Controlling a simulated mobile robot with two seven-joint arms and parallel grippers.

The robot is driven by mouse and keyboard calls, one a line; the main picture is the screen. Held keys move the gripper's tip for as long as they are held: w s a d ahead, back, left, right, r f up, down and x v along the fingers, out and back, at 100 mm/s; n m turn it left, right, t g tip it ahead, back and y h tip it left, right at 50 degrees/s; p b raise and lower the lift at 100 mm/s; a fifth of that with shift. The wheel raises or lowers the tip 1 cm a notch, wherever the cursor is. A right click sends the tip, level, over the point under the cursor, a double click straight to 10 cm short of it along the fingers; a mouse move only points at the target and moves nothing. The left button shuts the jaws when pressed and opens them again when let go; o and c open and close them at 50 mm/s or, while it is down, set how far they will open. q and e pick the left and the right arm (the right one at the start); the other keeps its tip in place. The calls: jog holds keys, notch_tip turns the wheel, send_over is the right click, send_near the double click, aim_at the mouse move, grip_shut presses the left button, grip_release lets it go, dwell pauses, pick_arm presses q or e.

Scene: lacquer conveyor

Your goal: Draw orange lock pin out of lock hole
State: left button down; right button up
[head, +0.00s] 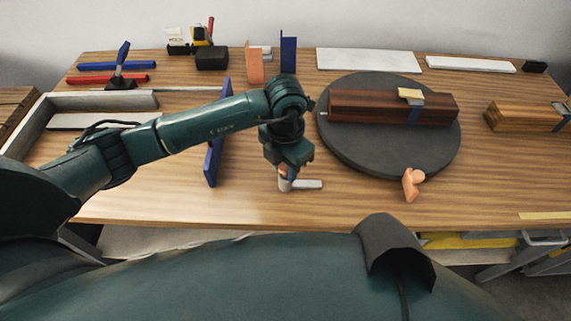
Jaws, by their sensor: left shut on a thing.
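My left gripper (287,178) points down at the middle front of the table and is shut on a small orange piece (283,170), which looks like the orange lock pin. The fingers hide most of it. Right below is a light grey round fitting (285,186) with a flat pale tab (308,184) to its right. Whether the pin's lower end is inside a hole there cannot be seen. Another orange piece (412,183) with a rounded top stands at the front right edge of the dark turntable (350,155). My right gripper is not in view.
A dark red-brown wooden block (370,107) lies on the turntable. A blue upright panel (212,160) stands left of the gripper, under my arm. Orange (254,65) and blue (289,55) plates stand behind. The front table strip is mostly clear.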

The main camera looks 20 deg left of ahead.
aim_at(285, 166)
pick_arm(q)
jog(key=shift+r+p, duration=2)
jog(key=shift+r, duration=1.15)
jog(key=shift+r, duration=0.15)
jog(key=shift+r+p, duration=0.5)
jog(key=shift+r, duration=0.95)
